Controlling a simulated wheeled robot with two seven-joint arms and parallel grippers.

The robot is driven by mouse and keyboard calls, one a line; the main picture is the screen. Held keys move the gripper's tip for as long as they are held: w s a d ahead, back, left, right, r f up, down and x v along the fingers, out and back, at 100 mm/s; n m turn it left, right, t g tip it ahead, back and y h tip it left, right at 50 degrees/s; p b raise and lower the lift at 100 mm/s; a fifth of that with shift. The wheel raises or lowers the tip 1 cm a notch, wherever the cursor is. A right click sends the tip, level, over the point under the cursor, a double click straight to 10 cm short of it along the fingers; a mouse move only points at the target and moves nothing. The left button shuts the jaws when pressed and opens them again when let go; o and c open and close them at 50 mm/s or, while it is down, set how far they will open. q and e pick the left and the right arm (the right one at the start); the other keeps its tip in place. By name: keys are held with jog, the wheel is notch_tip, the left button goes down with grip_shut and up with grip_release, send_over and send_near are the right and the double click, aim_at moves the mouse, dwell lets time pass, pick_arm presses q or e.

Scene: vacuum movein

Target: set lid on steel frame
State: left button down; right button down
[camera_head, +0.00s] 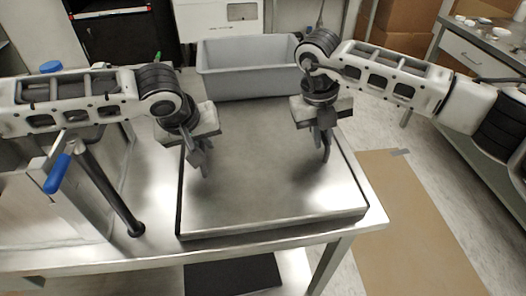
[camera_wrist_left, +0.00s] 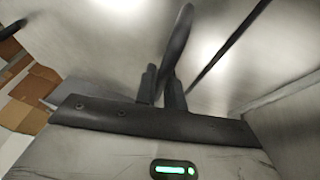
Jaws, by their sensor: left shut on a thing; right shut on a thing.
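The lid (camera_head: 262,185) is a broad brushed-steel plate with a dark edge, lying about level over the right part of the steel table. My left gripper (camera_head: 203,168) is shut on a dark curved handle on the lid's left side. In the left wrist view the handle (camera_wrist_left: 180,42) rises between the fingers of my left gripper (camera_wrist_left: 162,92). My right gripper (camera_head: 325,145) is shut on the matching handle at the lid's right side. The steel frame is not clearly distinguishable under the lid. I cannot tell whether the lid touches what is beneath it.
A grey plastic bin (camera_head: 250,84) stands just behind the lid. To the left are a steel box (camera_head: 60,215) and a black bar with a blue-handled clamp (camera_head: 57,173). A side bench (camera_head: 470,55) and cardboard boxes (camera_head: 410,15) are at right.

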pick_arm(q)
jog(key=shift+w+r, duration=0.1)
jog(key=shift+r, duration=0.1)
pick_arm(e)
jog(key=shift+w+r, duration=0.1)
jog(key=shift+r, duration=0.1)
dwell(0.5)
